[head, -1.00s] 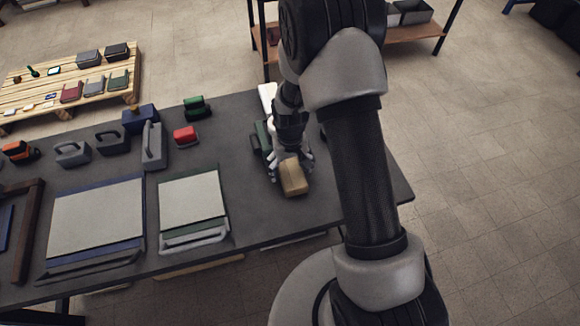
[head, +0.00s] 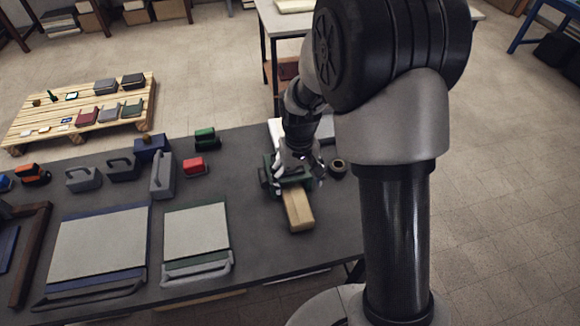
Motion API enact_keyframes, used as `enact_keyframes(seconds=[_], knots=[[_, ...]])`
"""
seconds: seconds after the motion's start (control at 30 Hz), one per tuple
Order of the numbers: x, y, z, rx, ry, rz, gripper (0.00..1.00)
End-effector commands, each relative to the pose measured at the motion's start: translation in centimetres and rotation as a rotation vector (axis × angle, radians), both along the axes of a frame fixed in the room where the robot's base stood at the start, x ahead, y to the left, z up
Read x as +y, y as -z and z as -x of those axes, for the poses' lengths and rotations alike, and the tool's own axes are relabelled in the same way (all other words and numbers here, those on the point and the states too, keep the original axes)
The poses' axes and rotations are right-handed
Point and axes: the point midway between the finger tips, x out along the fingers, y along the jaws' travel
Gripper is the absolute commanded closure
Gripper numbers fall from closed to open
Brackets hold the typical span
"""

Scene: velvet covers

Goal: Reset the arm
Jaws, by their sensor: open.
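My arm rises on the right side of the head view and bends over the dark table. My gripper (head: 298,176) points down near the right part of the table, above a green item (head: 270,172) and the far end of a tan block (head: 298,208). Its fingers are spread. The tan block lies on the table just in front of the fingers and looks free of them. The gripper partly hides the green item.
The dark table (head: 250,235) holds a green-edged panel (head: 195,228), a blue-edged panel (head: 100,240), a red block (head: 194,166) and several grey handled tools. A small dark ring (head: 338,167) lies right of the gripper. A wooden pallet (head: 50,132) stands behind.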

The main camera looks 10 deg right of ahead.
Motion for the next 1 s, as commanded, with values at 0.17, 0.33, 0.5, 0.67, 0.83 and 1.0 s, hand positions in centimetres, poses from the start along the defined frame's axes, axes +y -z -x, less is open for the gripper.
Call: enact_keyframes(seconds=[0.17,0.33,0.5,0.67,0.83,1.0], knots=[[0.0,-0.2,0.0,0.001,0.000,0.000,0.19],[0.0,-1.4,0.3,-0.014,0.000,0.000,0.19],[0.0,-7.3,2.2,-0.081,0.000,0.000,0.19],[-0.1,-13.6,6.2,-0.160,0.001,0.001,0.19],[-0.1,-18.4,11.4,-0.245,0.001,0.001,0.19],[-0.1,-21.1,16.7,-0.326,0.002,0.001,0.19]])
